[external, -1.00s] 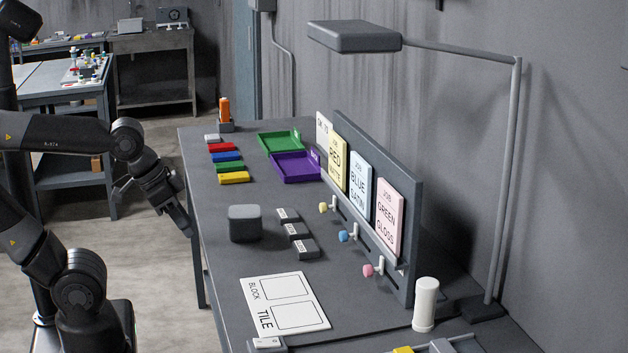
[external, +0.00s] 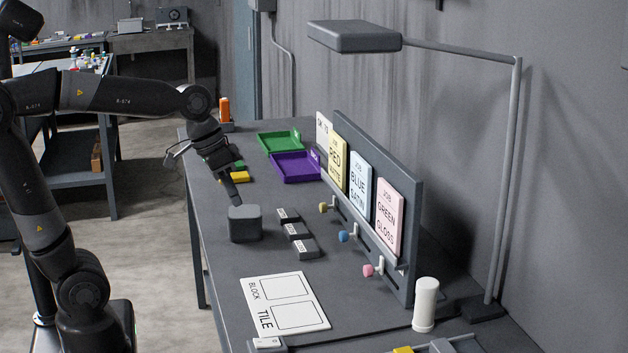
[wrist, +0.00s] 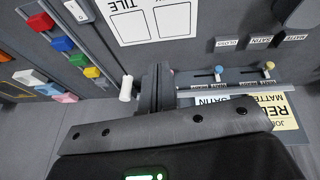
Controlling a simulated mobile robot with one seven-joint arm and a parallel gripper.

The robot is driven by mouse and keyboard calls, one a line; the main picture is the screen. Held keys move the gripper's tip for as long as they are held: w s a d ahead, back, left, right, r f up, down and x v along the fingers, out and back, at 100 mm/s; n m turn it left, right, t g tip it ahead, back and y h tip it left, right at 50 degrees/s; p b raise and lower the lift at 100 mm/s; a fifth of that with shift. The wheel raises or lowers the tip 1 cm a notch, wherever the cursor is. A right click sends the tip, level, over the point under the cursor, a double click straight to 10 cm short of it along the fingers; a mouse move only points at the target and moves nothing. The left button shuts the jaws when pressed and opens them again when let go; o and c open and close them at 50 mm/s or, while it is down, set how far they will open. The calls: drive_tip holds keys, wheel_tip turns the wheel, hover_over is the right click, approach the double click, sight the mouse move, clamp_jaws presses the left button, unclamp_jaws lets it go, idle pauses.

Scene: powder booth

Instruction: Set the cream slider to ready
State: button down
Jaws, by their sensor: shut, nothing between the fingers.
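The cream slider (external: 323,207) is the pale yellow knob below the yellow RED MATTE card, the farthest of three knobs on the upright board. In the wrist view its knob (wrist: 268,66) is at the right, by a labelled strip whose small words I cannot read surely. My gripper (external: 235,200) is shut and empty, pointing down above the table, left of the slider and apart from it. Its closed fingers (wrist: 156,72) also show in the wrist view. The blue slider (external: 344,236) and pink slider (external: 368,270) are nearer the camera.
A dark grey block (external: 245,224) stands near my gripper, with several small labelled blocks (external: 296,231) beside it. Green (external: 279,141) and purple (external: 296,167) trays lie behind. A white cylinder (external: 425,304) and lamp (external: 355,37) stand by the board.

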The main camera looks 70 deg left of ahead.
drive_tip(key=w+a+f+n+h, duration=0.1)
drive_tip(key=w+a+f+h, duration=0.1)
drive_tip(key=w+a, duration=0.8)
drive_tip(key=w+a+f+n+h, duration=0.1)
drive_tip(key=w+a+f+h, duration=0.15)
drive_tip(key=w+a, duration=0.75)
drive_tip(key=a+f+n+t+h, duration=0.1)
drive_tip(key=a+f+t, duration=0.2)
drive_tip(key=a, duration=1)
drive_tip(key=a+f+n+t+h, duration=0.1)
drive_tip(key=a+f, duration=0.5)
drive_tip(key=a, duration=0.8)
drive_tip(key=shift+w+t+h, duration=0.2)
drive_tip(key=shift+t+h, duration=0.35)
drive_tip(key=shift+t, duration=0.55)
drive_tip(key=x, duration=1)
drive_tip(key=shift+w+d, duration=0.1)
drive_tip(key=shift+d+f, duration=0.45)
drive_tip(key=shift+d, duration=0.15)
drive_tip(key=shift+d+f, duration=0.4)
drive_tip(key=shift+d, duration=0.25)
drive_tip(key=shift+d+f, duration=0.2)
drive_tip(key=shift+d, duration=0.15)
